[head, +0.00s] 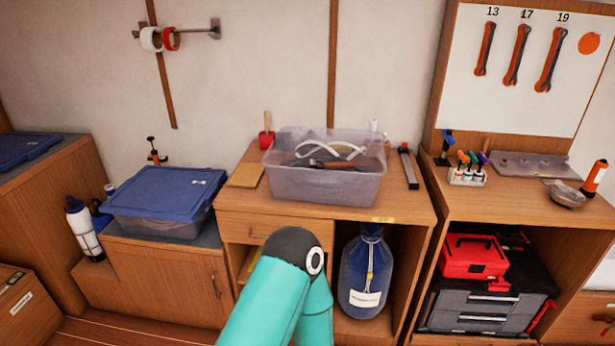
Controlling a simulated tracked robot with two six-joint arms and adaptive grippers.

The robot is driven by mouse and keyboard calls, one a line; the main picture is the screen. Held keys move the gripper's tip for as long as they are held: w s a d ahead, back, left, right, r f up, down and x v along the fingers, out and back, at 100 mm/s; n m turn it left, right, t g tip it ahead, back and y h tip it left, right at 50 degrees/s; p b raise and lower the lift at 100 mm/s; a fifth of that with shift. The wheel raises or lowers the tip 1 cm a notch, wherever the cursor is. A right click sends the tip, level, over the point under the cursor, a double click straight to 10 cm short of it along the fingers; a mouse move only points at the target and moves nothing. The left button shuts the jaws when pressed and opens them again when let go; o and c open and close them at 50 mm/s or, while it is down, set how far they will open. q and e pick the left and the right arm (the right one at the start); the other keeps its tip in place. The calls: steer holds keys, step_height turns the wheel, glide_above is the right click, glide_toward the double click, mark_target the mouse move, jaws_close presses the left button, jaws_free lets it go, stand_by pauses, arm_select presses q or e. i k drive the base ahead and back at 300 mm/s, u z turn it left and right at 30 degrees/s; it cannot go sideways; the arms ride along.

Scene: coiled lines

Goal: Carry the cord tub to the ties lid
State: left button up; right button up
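A clear, greyish plastic tub (322,187) stands upright and open on the wooden middle bench. It holds a white looped cord (330,150) and some dark and orange items that are hard to make out; I take it for the cord tub. A blue lid (170,193) with a small pale mark covers another clear tub on the lower cabinet to the left. A second blue lid (24,149) shows at the far left edge. No readable label tells which is the ties lid. Neither of my grippers is in view; only a teal arm link of mine shows at bottom centre.
A blue jug (366,272) stands below. A white bottle (84,228) stands beside the left cabinet. Bare bench shows in front of the tub.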

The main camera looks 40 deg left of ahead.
mark_target(165, 186)
steer(key=z, duration=1.5)
steer(key=i, duration=0.1)
steer(key=u, duration=2.85)
steer(key=i, duration=0.7)
